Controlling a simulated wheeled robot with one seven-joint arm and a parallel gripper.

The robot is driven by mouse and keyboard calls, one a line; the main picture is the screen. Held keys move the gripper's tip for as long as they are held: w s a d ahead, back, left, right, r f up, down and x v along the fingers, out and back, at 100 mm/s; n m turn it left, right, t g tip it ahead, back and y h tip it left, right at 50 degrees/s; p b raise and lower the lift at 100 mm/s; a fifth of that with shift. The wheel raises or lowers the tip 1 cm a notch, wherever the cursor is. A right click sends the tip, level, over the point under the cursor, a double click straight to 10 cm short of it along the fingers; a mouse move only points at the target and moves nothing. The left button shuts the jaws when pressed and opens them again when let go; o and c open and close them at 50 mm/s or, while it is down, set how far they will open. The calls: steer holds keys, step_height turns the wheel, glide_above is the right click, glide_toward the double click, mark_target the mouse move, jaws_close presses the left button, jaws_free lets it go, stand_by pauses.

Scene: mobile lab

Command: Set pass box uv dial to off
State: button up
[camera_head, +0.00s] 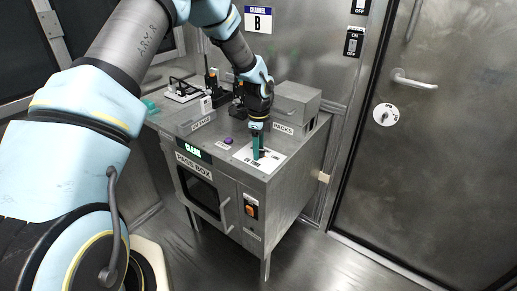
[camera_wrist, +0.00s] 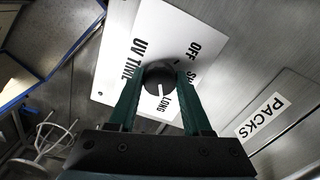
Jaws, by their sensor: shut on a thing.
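The pass box (camera_head: 285,203) is a grey metal cabinet with a "PASS BOX" label and a dark window on its front. A white dial plate (camera_head: 272,164) lies on its top; the plate (camera_wrist: 146,36) fills the upper middle of the wrist view, with "UV TIME", "OFF", "LONG" and a partly hidden word. The round black UV dial (camera_wrist: 158,74) sits on the plate, its white mark towards "LONG", away from "OFF". My gripper (camera_wrist: 158,84) has its green fingers shut on the dial from both sides. In the head view my gripper (camera_head: 258,153) points down and hides the dial.
A box labelled PACKS (camera_head: 297,103) stands behind my gripper; its label (camera_wrist: 263,116) shows at right in the wrist view. A purple button (camera_head: 228,141) is left of the plate. An orange switch (camera_head: 251,211) and door handle (camera_head: 226,216) are on the front.

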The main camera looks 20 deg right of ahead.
jaws_close()
steer(key=shift+f+n+b, duration=0.1)
steer(key=shift+n+b, duration=0.6)
steer(key=shift+n, duration=0.4)
steer(key=n+b, duration=0.1)
steer(key=n, duration=0.2)
steer(key=shift+n+b, duration=0.3)
steer(key=shift+b, duration=0.05)
steer(key=n+b, duration=0.2)
steer(key=n, duration=0.4)
steer(key=shift+s, duration=0.1)
steer(key=n+b, duration=0.1)
steer(key=n, duration=0.5)
steer(key=shift+n, duration=0.3)
steer(key=n, duration=0.5)
steer(key=shift+n, duration=0.4)
steer(key=o, duration=1.2)
jaws_free()
